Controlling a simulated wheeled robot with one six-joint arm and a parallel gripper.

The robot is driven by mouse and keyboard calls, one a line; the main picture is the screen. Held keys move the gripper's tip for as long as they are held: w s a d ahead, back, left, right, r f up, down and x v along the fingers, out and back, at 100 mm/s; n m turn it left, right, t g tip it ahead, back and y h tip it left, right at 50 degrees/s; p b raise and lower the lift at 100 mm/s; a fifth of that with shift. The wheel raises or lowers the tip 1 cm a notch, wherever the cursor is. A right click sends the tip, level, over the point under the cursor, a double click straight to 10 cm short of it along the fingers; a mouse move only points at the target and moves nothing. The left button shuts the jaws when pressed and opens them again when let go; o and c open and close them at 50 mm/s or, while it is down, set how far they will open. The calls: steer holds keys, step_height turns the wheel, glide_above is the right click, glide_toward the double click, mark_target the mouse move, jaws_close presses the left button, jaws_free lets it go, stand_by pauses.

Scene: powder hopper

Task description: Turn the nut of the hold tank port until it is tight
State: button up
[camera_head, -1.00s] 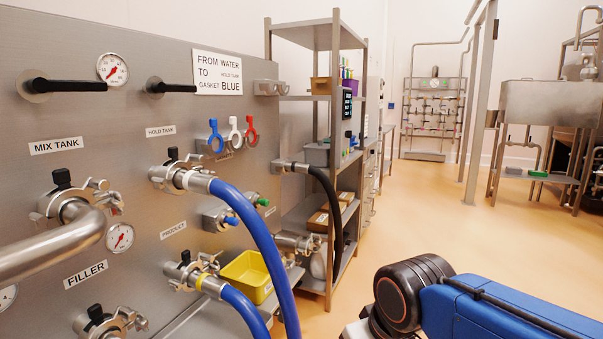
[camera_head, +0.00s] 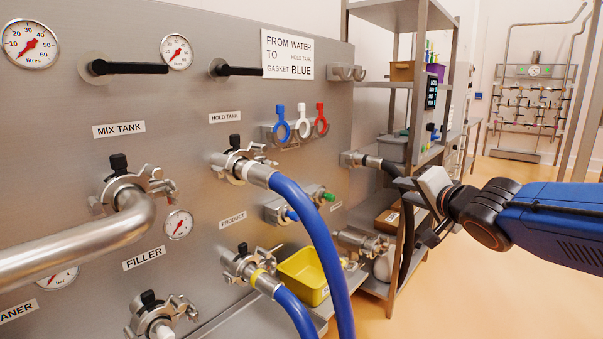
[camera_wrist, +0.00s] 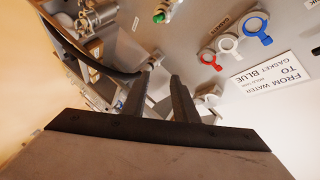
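The hold tank port (camera_head: 236,165) is on the steel panel under the HOLD TANK label (camera_head: 224,117). A metal clamp surrounds it, with its nut (camera_head: 263,153) at the upper right side. A blue hose (camera_head: 310,215) runs from the port down to the right. My gripper (camera_head: 418,212) is to the right of the port, well apart from it, in front of the shelf. In the wrist view its two dark fingers (camera_wrist: 161,78) stand apart with nothing clearly held between them. I cannot make out the hold tank nut in the wrist view.
Blue, white and red gasket rings (camera_head: 302,122) hang right of the port. The mix tank port (camera_head: 128,190) and product port (camera_head: 245,268) have similar clamps. A yellow bin (camera_head: 303,277) sits low. A black hose (camera_head: 407,240) and shelf rack (camera_head: 422,60) are near my gripper.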

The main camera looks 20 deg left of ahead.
steer(key=a+r+g+y, duration=0.2)
steer(key=a+r+y, duration=0.15)
steer(key=a, duration=0.75)
steer(key=n+g+y, duration=0.1)
steer(key=g+y, duration=0.4)
steer(key=y, duration=0.1)
glide_toward(274, 165)
steer(key=a, duration=0.2)
steer(key=x, duration=0.8)
steer(key=shift+w+d+f, duration=0.1)
steer(key=shift+w+f, duration=0.05)
steer(key=shift+w, duration=0.15)
steer(key=shift+a, duration=0.25)
jaws_close()
jaws_free()
